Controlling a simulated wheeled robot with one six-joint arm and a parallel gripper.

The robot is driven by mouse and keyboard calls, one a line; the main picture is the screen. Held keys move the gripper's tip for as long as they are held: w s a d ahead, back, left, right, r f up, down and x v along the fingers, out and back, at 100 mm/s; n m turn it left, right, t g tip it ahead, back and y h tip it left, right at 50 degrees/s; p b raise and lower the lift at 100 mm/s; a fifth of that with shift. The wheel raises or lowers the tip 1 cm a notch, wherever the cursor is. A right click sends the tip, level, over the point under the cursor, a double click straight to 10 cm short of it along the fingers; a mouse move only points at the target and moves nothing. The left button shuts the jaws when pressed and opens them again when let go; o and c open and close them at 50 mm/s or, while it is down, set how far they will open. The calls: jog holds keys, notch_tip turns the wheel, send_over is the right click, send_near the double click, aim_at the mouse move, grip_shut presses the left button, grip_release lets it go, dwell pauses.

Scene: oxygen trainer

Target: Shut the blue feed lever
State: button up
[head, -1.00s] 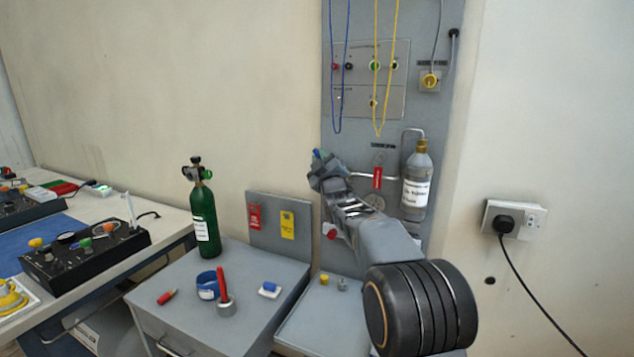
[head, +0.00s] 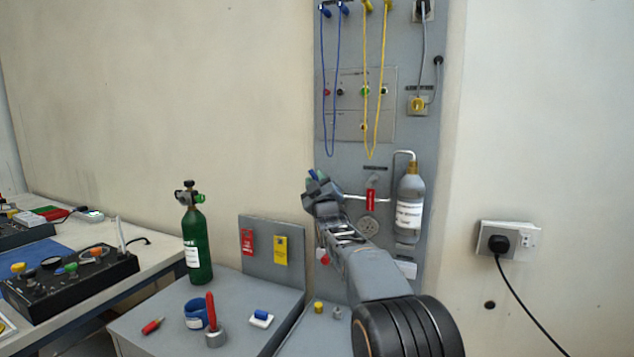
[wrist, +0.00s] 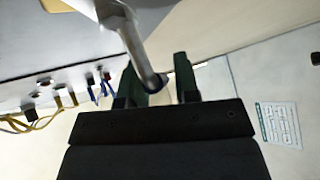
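The blue feed lever shows only as a small blue piece (head: 313,174) at the tip of my gripper (head: 310,180) in the head view, at the left end of a grey pipe (head: 365,197). My gripper hides most of it. In the wrist view my gripper (wrist: 158,80) has its two dark fingers apart. The end of a grey metal bar (wrist: 143,65) with a bit of blue lies between them, closer to the left finger. Whether a finger touches it, I cannot tell.
A red tag (head: 370,199) and a grey bottle (head: 409,207) are right of my gripper on the grey panel (head: 343,165). Blue cords (head: 326,110) and yellow cords (head: 370,120) hang above. A green cylinder (head: 197,244) stands on the lower-left cabinet.

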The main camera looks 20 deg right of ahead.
jog(key=shift+o, duration=1)
jog(key=shift+r, duration=0.1)
jog(key=shift+s, duration=0.1)
jog(key=b+v, duration=0.3)
jog(key=v, duration=1)
jog(key=shift+s+f, duration=0.2)
jog(key=shift+s, duration=0.1)
jog(key=shift+c, duration=0.5)
